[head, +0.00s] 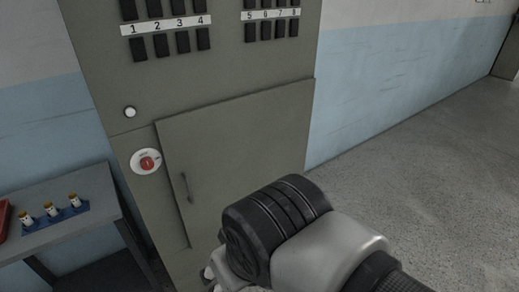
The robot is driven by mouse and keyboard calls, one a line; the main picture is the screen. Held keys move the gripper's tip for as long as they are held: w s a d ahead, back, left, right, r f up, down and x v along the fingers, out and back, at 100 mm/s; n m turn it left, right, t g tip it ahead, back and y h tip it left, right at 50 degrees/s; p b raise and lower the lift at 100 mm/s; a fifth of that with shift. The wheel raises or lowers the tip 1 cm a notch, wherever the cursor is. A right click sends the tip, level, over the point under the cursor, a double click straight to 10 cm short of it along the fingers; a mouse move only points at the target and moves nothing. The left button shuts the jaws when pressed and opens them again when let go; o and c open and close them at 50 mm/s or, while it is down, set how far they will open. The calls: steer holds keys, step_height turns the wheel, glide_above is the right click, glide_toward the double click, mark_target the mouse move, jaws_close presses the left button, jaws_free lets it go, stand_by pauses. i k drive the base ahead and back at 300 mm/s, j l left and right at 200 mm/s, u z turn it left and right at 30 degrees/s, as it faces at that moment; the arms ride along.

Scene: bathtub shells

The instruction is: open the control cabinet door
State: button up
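The grey-green control cabinet (90,62) stands upright at the centre left in the head view. Its door (245,135) is a flat panel on the lower part and looks shut, flush with the front. A dark vertical handle (186,188) sits near the door's left edge. A red rotary switch (147,162) on a white round plate is left of the door's upper corner. My gripper (210,275) shows only in part at the bottom, below and right of the handle, mostly hidden behind my wrist. Its fingers cannot be made out.
Numbered dark switches (160,44) line the cabinet's top. Speckled floor (420,180) at right is clear.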

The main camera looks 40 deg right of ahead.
mark_target(216, 155)
steer(key=z, duration=0.85)
steer(key=i+j+u, duration=0.1)
steer(key=j, duration=0.3)
steer(key=i+j, duration=0.15)
steer(key=j, duration=0.3)
steer(key=k+u, duration=0.05)
